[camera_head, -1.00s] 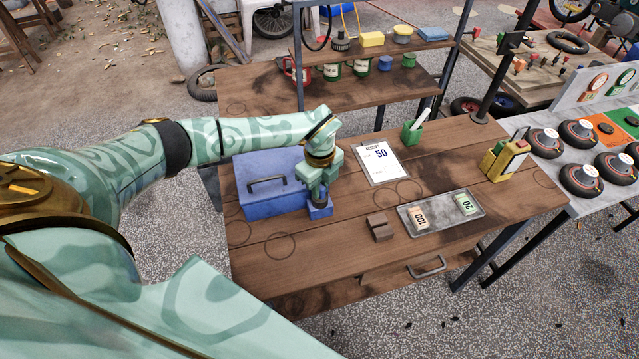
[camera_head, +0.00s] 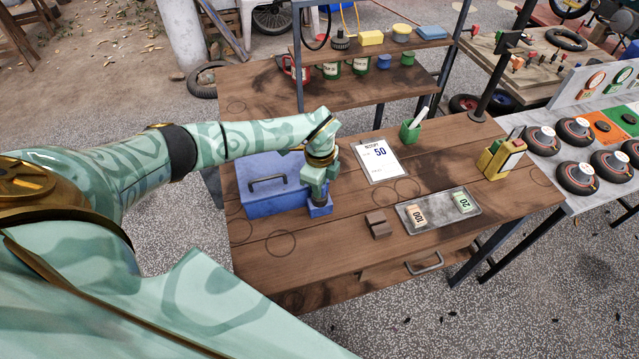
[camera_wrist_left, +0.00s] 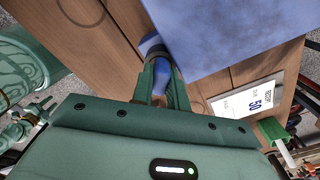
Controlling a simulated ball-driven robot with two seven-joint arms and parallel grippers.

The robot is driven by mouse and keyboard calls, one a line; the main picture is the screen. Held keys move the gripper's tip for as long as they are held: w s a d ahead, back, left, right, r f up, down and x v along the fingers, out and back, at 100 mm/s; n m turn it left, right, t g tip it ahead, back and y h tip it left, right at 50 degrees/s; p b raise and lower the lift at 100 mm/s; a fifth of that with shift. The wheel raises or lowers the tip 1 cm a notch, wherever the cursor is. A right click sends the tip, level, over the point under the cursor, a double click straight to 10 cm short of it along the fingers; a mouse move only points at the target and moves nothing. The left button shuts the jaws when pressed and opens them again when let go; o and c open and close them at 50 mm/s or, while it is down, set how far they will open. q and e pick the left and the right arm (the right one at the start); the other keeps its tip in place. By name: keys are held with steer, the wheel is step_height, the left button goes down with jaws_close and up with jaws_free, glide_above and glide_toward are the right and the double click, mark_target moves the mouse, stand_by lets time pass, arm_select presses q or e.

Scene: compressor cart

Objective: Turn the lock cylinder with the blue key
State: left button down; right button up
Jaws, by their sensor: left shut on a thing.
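A blue metal box (camera_head: 262,183) with a dark handle stands at the left of the wooden table. A small blue block (camera_head: 320,210) sits at its right front corner. My left gripper (camera_head: 317,198) points down over this block, with its fingers close together. In the left wrist view the gripper (camera_wrist_left: 160,88) is shut on a slim blue piece, which I take for the blue key (camera_wrist_left: 161,72). The box also fills the top of that view (camera_wrist_left: 235,30). The lock cylinder is hidden under the fingers, so I cannot see its angle.
A receipt clipboard (camera_head: 381,160), a brown block (camera_head: 378,226) and a metal tray (camera_head: 433,222) with two number tags lie to the right. A green pen cup (camera_head: 410,131) stands behind. The table's front left is clear.

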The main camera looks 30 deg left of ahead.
arm_select(q)
steer(key=shift+s+r+n+p, duration=0.15)
steer(key=shift+n+p, duration=0.45)
steer(key=shift+n, duration=0.3)
steer(key=shift+n+p, duration=0.35)
steer(key=shift+n, duration=0.75)
